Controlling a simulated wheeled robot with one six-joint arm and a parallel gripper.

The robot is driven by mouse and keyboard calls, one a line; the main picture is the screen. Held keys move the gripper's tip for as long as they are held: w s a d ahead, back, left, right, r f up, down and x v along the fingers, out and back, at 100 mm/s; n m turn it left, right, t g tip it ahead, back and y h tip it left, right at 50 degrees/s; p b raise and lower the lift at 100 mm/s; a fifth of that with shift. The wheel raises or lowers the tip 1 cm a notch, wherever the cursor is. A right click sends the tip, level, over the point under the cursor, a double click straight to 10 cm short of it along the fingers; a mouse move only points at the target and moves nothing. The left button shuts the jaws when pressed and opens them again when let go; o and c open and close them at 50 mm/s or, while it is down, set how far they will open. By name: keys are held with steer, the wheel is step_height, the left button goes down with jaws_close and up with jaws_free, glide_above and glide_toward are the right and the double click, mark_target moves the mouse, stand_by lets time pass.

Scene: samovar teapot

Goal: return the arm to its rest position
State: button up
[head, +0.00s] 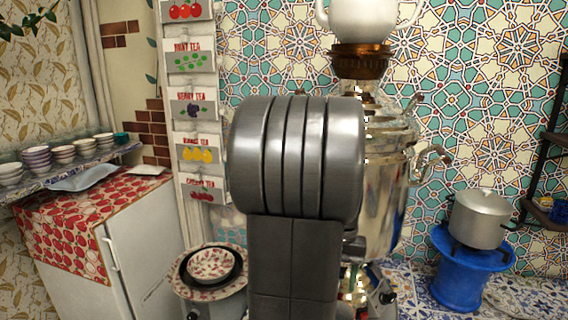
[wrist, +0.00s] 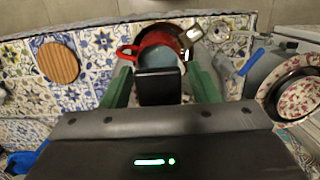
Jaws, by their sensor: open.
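My gripper (wrist: 158,68) shows in the wrist view with its two green fingers apart. A dark block stands between the fingers; I cannot tell whether it is part of the gripper. My grey arm fills the middle of the head view and hides the gripper there. Behind the arm stands the shiny metal samovar (head: 386,200), partly hidden. A white teapot (head: 362,20) sits on the brown ring (head: 360,62) at its top, its upper part cut off by the frame. In the wrist view a red pot (wrist: 157,39) with a bluish round top lies beyond the fingers.
A blue stand (head: 462,275) with a metal pot (head: 480,218) is at the right. A white fridge (head: 140,250) and a shelf of stacked bowls (head: 62,154) are at the left. A patterned bowl (head: 211,265) sits low near the arm. The wrist view shows a round wooden board (wrist: 58,63).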

steer(key=f+b, duration=0.1)
steer(key=b, duration=0.1)
steer(key=w+f+b, duration=0.1)
steer(key=f+b, duration=0.1)
steer(key=shift+d+t, duration=0.15)
steer(key=shift+t, duration=0.25)
